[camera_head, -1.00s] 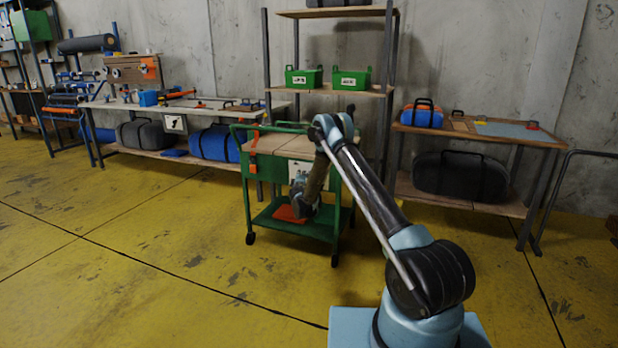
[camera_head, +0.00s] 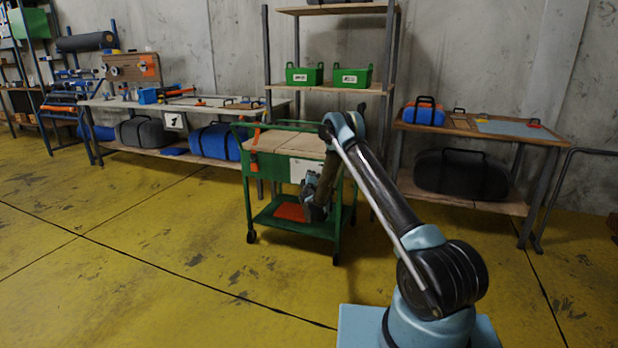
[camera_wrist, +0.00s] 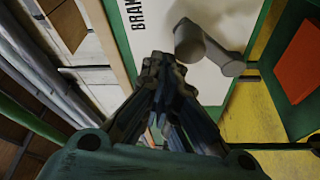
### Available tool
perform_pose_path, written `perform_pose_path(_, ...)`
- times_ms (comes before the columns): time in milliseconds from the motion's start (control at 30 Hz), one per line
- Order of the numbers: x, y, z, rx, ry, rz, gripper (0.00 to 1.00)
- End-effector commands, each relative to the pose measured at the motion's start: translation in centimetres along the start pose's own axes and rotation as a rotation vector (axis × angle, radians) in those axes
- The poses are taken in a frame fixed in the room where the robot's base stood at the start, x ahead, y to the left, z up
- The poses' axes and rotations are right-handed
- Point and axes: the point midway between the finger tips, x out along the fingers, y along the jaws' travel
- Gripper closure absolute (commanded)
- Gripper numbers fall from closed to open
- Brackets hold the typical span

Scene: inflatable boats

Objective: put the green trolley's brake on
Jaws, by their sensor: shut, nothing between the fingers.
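The green trolley (camera_head: 338,222) stands in the middle of the room, with a wooden top and a white panel (camera_head: 299,170) on its near side. In the wrist view the white panel (camera_wrist: 150,22) bears dark lettering starting "BRA", partly cut off. A grey lever (camera_wrist: 208,48) with a round knob sticks out from it. My gripper (camera_wrist: 163,65) is shut and empty, its tips in front of the panel, left of and below the lever. Whether they touch anything I cannot tell. In the head view my gripper (camera_head: 312,198) hides the lever.
An orange item (camera_head: 290,212) lies on the trolley's lower shelf. Behind stand a shelf rack with green bins (camera_head: 351,77), a long workbench (camera_head: 200,104) at left and a table (camera_head: 478,130) at right. The yellow floor in front is clear.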

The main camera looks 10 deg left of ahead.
Motion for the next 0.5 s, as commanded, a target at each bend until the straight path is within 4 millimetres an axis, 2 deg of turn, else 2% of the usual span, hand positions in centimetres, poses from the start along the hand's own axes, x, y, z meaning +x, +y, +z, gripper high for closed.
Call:
perform_pose_path(33,-0.02,0.06,0.53,0.001,-0.006,0.002,1.0)
perform_pose_path(500,-0.06,0.1,1.19,0.001,-0.013,0.004,1.0)
